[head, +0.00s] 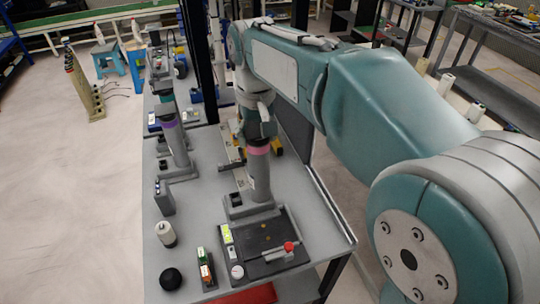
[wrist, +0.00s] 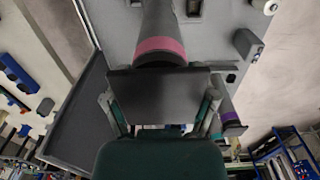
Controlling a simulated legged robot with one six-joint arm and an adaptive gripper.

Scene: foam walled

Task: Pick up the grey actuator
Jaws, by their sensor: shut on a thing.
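The grey actuator (wrist: 155,92) is a dark grey, blocky thing across the middle of the wrist view. My gripper (wrist: 160,104) has a finger at each side of it and is shut on it. Behind it in the wrist view is a grey column with a pink band (wrist: 160,45), which it partly covers. I cannot tell whether the actuator touches the column. In the head view my arm reaches over the table toward the pink-banded column (head: 258,160); the gripper and the actuator cannot be made out clearly there.
The grey table (head: 300,190) carries a second column with a purple band (head: 171,128), a black ball (head: 171,279), a white bottle (head: 166,234) and a dark tray (head: 262,238). A dark panel (wrist: 78,105) stands at left in the wrist view.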

